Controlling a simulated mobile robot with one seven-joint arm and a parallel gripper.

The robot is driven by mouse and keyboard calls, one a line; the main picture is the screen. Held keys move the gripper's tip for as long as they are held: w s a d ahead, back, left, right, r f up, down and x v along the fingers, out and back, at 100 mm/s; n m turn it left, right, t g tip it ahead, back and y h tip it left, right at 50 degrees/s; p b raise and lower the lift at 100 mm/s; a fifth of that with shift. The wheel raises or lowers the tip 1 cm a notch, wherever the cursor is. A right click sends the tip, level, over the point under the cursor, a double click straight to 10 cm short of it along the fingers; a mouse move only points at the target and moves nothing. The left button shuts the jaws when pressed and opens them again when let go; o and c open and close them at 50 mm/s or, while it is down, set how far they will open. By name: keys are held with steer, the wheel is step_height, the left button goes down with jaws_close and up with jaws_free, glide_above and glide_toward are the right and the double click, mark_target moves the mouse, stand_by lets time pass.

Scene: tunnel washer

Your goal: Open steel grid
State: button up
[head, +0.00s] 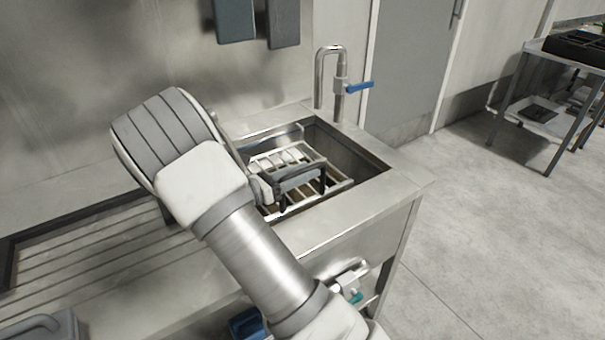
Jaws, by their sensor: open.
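The steel grid (335,182) is a rack of pale metal bars lying in the sink basin (360,165). Its near left part is hidden behind my arm and gripper. My gripper (303,199) is over the grid, with its dark fingers pointing down and spread apart. The fingers hold nothing that I can see. I cannot tell whether the fingertips touch the bars.
A tap (332,75) with a blue lever stands behind the basin. A ribbed drainboard (95,240) extends left. Two grey panels (235,18) hang on the wall. A metal cart (560,85) stands far right, with clear floor (480,220) before it.

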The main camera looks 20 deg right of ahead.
jaws_close()
stand_by(1.4)
